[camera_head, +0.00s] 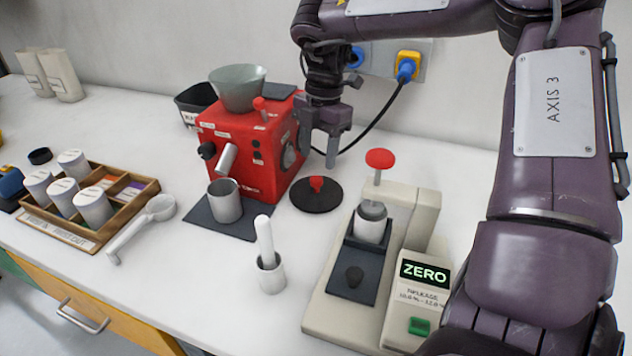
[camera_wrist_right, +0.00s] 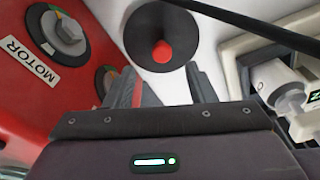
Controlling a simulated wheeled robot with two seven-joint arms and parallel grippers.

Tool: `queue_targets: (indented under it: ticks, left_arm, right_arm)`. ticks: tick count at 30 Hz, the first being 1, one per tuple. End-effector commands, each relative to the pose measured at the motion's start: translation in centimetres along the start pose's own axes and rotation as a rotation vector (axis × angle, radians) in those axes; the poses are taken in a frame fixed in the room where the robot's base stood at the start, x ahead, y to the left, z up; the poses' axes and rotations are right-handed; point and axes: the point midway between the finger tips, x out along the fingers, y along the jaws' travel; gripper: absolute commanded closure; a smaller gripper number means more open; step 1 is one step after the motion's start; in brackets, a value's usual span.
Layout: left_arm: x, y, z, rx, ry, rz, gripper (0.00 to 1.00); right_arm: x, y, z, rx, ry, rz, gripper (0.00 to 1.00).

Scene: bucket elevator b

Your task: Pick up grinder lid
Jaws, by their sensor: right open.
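The grinder lid (camera_head: 318,203), a black disc with a red knob on top, lies flat on the white counter just right of the red grinder. It also shows in the right wrist view (camera_wrist_right: 148,28), its red knob centred beyond the fingers. My right gripper (camera_head: 319,154) is above and slightly behind the lid, pointing down, open and empty. Its two fingers also show in the wrist view (camera_wrist_right: 162,85), apart, with the lid ahead of them and not touched. My left gripper is not in view.
The red grinder (camera_head: 245,150) with its grey hopper (camera_head: 238,90) stands close on the left. A beige device with a red-topped plunger (camera_head: 380,158) stands on the right. A black cable (camera_head: 375,122) runs behind the gripper. A small cup (camera_head: 270,275) stands in front.

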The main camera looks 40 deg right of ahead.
Motion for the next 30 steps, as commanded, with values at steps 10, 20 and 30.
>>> queue_targets:
  ticks: [10,20,30]
  left_arm:
    - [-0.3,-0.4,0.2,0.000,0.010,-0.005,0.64]
    - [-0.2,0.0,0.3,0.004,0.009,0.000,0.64]
    - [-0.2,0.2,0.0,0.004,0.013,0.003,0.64]
  right_arm:
    - [4.8,-0.4,-0.1,0.000,0.002,-0.002,0.50]
    - [5.5,-0.4,-0.1,0.000,0.001,0.001,0.50]
    - [5.5,-0.4,-0.1,0.000,0.001,0.001,0.94]
